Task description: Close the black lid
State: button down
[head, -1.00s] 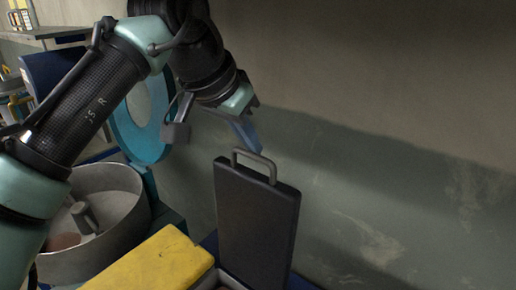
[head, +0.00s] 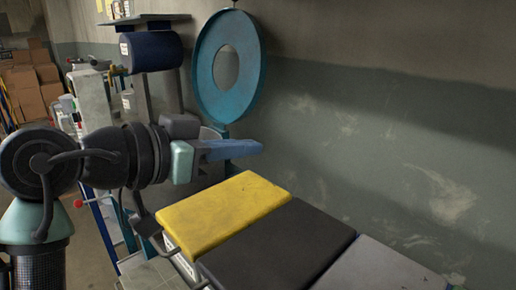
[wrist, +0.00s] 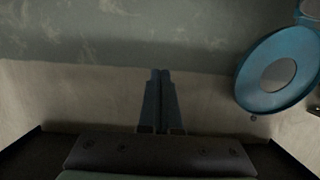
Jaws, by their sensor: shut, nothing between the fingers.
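The black lid (head: 277,246) lies flat, level with the yellow lid (head: 222,211) on its left. Its handle is at the near left edge and hardly shows. My gripper (head: 258,147) is above and behind the yellow lid, pointing right toward the wall, apart from the black lid. Its blue fingers are together and empty. In the wrist view my gripper (wrist: 160,75) shows its two fingertips touching in front of the wall; the black lid is not seen there.
A grey lid (head: 375,268) lies flat to the right of the black one. A blue ring-shaped lid (head: 205,80) stands upright behind my gripper; it also shows in the wrist view (wrist: 246,89). The wall (head: 400,150) closes off the right side. Shelving and boxes (head: 35,90) stand far left.

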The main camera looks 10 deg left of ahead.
jog(key=s+a+f+t+h+b, duration=0.1)
jog(key=s+a+f+t+b, duration=0.1)
jog(key=f+b, duration=0.7)
jog(key=s+a+f+t+h+b, duration=0.2)
jog(key=s+f+b, duration=0.2)
jog(key=f+b, duration=0.5)
jog(key=s+a+f+t+h+b, duration=0.1)
jog(key=s+a+f+t+b, duration=0.1)
jog(key=f+b, duration=0.7)
jog(key=shift+s+a+h+b, duration=0.5)
jog(key=shift+s+b, duration=0.55)
jog(key=shift+b, duration=0.6)
